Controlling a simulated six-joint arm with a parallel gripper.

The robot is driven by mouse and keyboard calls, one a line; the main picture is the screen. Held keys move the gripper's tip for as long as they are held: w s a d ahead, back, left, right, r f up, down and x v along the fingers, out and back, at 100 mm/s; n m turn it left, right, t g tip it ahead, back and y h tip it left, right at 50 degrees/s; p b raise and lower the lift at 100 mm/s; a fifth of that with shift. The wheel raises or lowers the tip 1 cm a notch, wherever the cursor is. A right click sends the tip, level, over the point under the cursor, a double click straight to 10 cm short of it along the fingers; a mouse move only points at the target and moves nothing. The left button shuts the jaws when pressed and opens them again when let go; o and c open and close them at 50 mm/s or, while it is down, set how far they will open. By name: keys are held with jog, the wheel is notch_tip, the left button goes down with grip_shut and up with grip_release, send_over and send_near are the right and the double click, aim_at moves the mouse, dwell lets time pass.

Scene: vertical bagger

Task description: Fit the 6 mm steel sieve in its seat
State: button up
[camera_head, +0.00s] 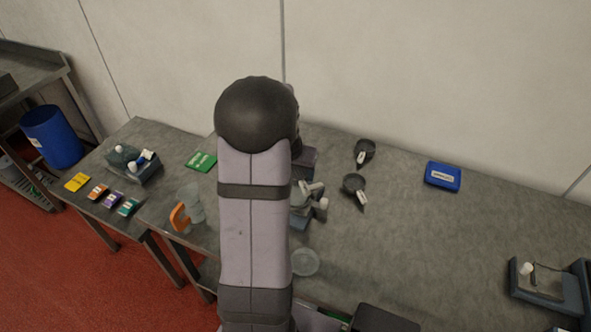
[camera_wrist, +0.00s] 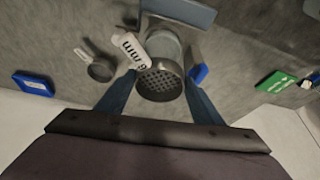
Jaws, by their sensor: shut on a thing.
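In the wrist view the 6 mm steel sieve (camera_wrist: 160,84) is a round dark cup with a perforated mesh facing the camera. Its white handle tag (camera_wrist: 131,50), marked "6 mm", points up and left. My gripper (camera_wrist: 160,92) has its two blue fingers on either side of the sieve and is shut on it. A grey cylindrical part (camera_wrist: 164,46) shows behind the sieve; I cannot tell whether they touch. A blue-grey plate (camera_wrist: 182,12) lies beyond it. No seat can be clearly made out. In the head view my arm hides the gripper and held sieve.
Two other dark sieves (camera_head: 364,151) (camera_head: 353,185) lie on the grey bench, right of my arm. A blue box (camera_head: 443,177) stands further right. A clear bowl (camera_head: 305,262) and a clear jug with orange handle (camera_head: 180,216) stand near my arm. The bench's right middle is clear.

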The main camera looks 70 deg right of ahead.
jog(key=shift+f+b, duration=1.8)
jog(key=shift+f, duration=0.65)
jog(key=shift+f+b, duration=0.3)
jog(key=shift+b, duration=0.25)
jog(key=shift+f+b, duration=0.65)
jog(key=shift+f, duration=0.05)
dwell(0.5)
jog(key=o, duration=1.2)
jog(key=shift+o, duration=0.4)
jog(key=shift+r, duration=0.15)
